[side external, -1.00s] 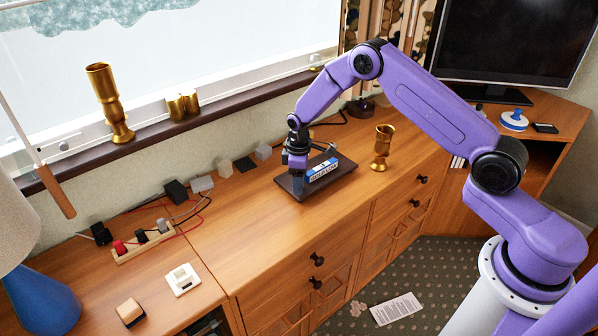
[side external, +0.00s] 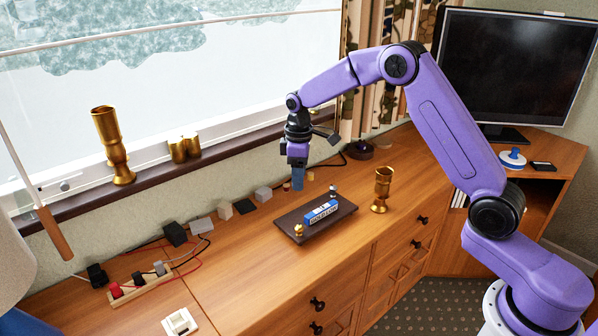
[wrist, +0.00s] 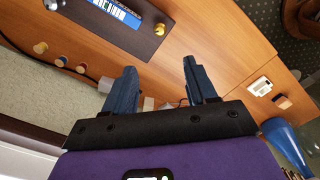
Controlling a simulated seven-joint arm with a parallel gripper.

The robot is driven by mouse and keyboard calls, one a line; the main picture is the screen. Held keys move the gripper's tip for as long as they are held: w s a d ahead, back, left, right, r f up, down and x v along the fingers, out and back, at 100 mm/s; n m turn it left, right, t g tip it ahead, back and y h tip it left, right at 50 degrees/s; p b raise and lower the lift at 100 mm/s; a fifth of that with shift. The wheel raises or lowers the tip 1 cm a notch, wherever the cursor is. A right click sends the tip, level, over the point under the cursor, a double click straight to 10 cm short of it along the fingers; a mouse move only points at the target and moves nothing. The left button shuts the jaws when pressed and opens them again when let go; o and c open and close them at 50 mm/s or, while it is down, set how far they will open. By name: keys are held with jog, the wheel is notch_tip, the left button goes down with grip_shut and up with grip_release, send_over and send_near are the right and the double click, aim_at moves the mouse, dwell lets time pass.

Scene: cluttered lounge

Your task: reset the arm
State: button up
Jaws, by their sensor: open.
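My gripper (side external: 298,183) hangs above the wooden cabinet top, between the window sill and a dark tray, with its fingers pointing down. In the wrist view its two blue-grey fingers (wrist: 160,88) stand apart with nothing between them. The dark tray (side external: 343,214) lies below and to the right of the gripper in the side view. A blue and white labelled block (side external: 320,213) lies on the tray. A small gold knob (side external: 299,231) is on the tray's near left end, and it also shows in the wrist view (wrist: 159,29).
A gold goblet (side external: 381,190) stands right of the tray. A taller gold vase (side external: 112,145) stands on the sill. Small blocks and a wooden strip with wires (side external: 142,289) line the back left. A monitor (side external: 515,75) stands at right. The cabinet's front middle is clear.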

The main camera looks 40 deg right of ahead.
jog(key=shift+r, duration=0.45)
jog(key=shift+s+a, duration=0.1)
